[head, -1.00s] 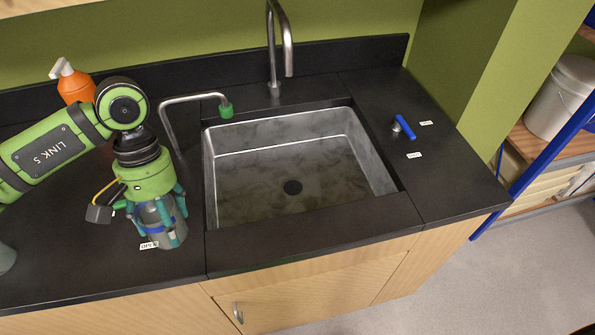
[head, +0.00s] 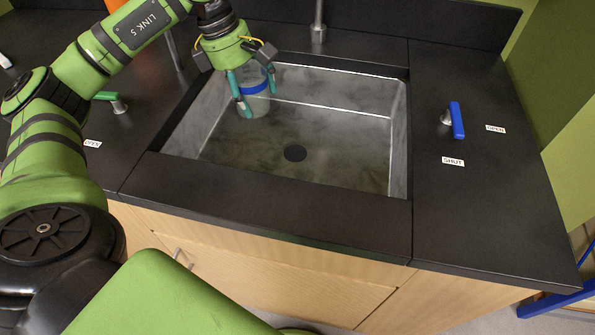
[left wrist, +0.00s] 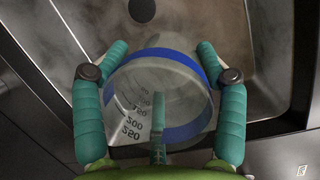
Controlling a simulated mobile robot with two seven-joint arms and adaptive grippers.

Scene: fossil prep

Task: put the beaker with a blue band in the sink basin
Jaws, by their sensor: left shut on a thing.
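The clear beaker with a blue band (head: 258,104) is held in my left gripper (head: 257,96), over the back left part of the sink basin (head: 345,165). In the left wrist view the beaker (left wrist: 160,75) sits between the teal fingers, its blue band and volume marks showing. The fingers are shut around its sides. The basin floor (left wrist: 190,20) lies beyond it in that view. The beaker looks roughly upright; its height above the basin floor is hard to tell. My right gripper is not in view.
The basin is empty apart from its dark drain (head: 295,153). A faucet post (head: 318,28) stands behind it. A blue-handled valve (head: 456,120) is on the right counter, between OPEN and SHUT labels. A green handle (head: 118,105) is on the left counter.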

